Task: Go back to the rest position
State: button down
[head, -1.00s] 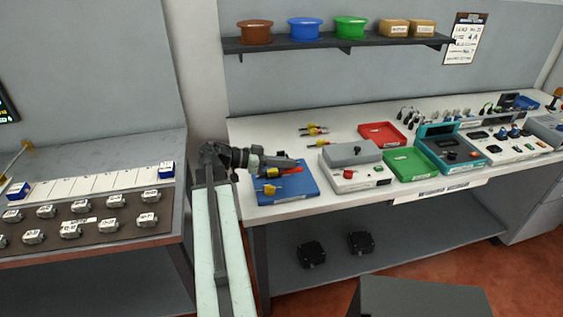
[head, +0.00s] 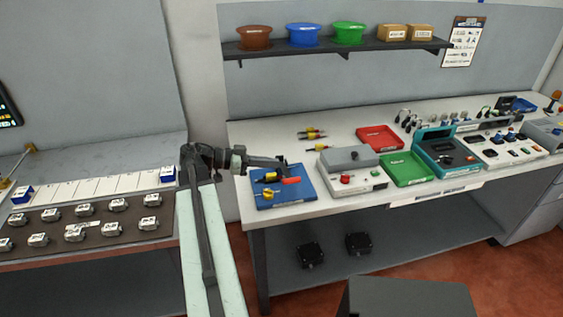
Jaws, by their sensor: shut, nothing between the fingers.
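My gripper (head: 284,163) is shut and empty at the end of my arm. It is over the far part of a blue mat or tray (head: 293,199) at the left end of the white workbench. A red piece (head: 291,181), a yellow and dark piece (head: 267,177) and a yellow piece (head: 270,194) lie on the blue mat, close to the gripper. Whether the gripper touches any of them cannot be told at this size.
A grey box unit with a red knob (head: 346,180) stands right of the mat. Red (head: 377,138) and green (head: 407,169) trays lie beyond it. A shelf with bowls (head: 302,35) hangs above. A dark table with several metal parts (head: 84,209) stands left.

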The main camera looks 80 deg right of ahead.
jog(key=p+v, duration=0.1)
jog(key=v, duration=0.5)
jog(key=shift+f, duration=0.1)
